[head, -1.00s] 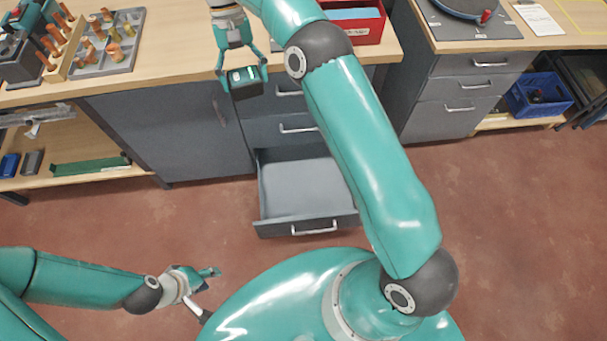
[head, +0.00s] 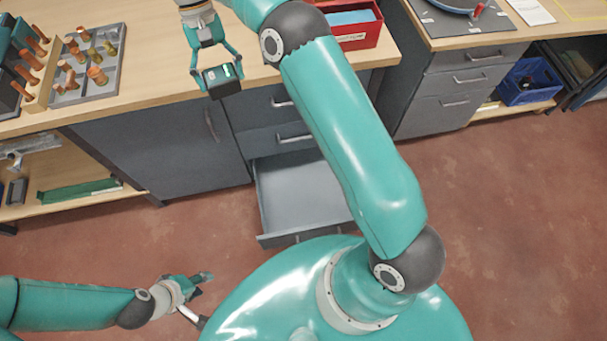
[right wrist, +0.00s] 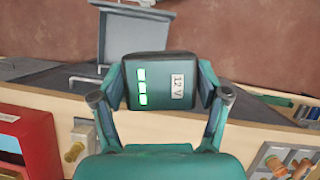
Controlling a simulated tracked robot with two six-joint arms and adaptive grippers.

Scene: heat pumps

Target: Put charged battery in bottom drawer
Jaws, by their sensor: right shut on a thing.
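The charged battery (head: 224,84) is a dark block with a teal top. In the right wrist view its top (right wrist: 158,90) shows several lit green bars and a "12 V" label. My right gripper (head: 216,76) is shut on it, holding it in front of the bench edge, above and left of the open drawer. The bottom drawer (head: 300,190) is pulled out, and its visible inside is empty. My right arm hides its right part. The drawer also shows in the right wrist view (right wrist: 120,38). My left gripper (head: 196,292) is low at the left, away from the drawer; its jaws are unclear.
The drawers above are shut, and a grey cabinet door (head: 160,150) stands left of them. The benchtop holds a red bin (head: 358,34) and a tray of orange pegs (head: 92,66). A blue crate (head: 528,84) is at the far right. The red floor is clear.

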